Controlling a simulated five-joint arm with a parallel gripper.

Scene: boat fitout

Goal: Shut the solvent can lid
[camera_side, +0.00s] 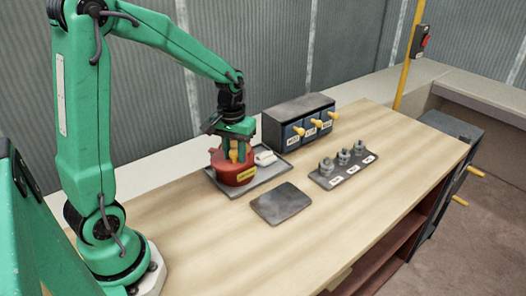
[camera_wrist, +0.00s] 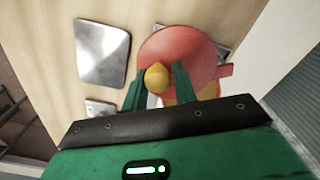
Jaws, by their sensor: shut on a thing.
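The red solvent can (camera_side: 238,177), with a yellow label on its front, stands on a grey tray (camera_side: 263,184) at the middle of the bench. My gripper (camera_side: 235,152) is directly over the can, pointing down. In the wrist view my gripper (camera_wrist: 159,78) has its two green fingers shut on the yellow knob (camera_wrist: 156,76) of the round red lid (camera_wrist: 180,48). The fingers and arm hide part of the lid in the side view. I cannot tell whether the lid sits flush on the can.
A white block-like item (camera_side: 265,157) lies on the tray beside the can. A dark flat plate (camera_side: 282,203) lies in front. A rack with several metal pieces (camera_side: 343,168) is to the right. A grey drawer unit (camera_side: 300,118) with yellow handles stands behind. The front right bench is clear.

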